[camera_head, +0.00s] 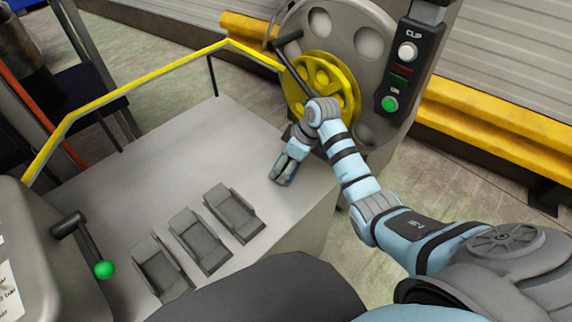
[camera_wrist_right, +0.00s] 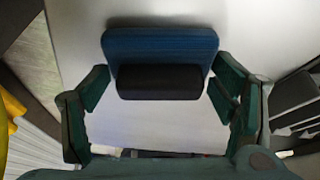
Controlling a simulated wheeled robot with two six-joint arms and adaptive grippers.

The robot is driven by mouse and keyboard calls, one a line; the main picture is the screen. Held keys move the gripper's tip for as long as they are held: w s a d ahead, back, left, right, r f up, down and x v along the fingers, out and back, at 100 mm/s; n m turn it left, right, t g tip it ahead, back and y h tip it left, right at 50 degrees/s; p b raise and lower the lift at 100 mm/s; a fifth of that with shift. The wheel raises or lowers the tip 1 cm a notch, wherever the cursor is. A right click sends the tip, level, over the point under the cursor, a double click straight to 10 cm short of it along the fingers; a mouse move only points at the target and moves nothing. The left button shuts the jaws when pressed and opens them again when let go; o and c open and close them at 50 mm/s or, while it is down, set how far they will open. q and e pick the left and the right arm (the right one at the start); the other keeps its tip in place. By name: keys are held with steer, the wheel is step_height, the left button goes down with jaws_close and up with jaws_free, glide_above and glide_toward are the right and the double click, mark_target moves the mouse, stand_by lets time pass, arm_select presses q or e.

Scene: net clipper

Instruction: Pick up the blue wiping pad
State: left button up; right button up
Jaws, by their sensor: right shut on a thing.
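The blue wiping pad (camera_wrist_right: 160,42) shows in the right wrist view, with a black block-like handle (camera_wrist_right: 160,82) on its near side. It is between the fingers of my right gripper (camera_head: 283,176), which is shut on it. Whether the pad touches the grey surface cannot be told. In the head view the gripper points down over the right part of the grey worktop (camera_head: 150,165), and the pad is hidden there. My left gripper is in neither view.
Three grey seat-shaped holders (camera_head: 233,212) stand in a row on the worktop, left of the gripper. A yellow handwheel (camera_head: 335,85) and a panel with green button (camera_head: 390,104) stand behind my right arm. A yellow rail (camera_head: 140,82) edges the worktop.

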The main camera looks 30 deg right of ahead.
step_height(320, 180, up, 20)
steer(key=p, duration=0.7)
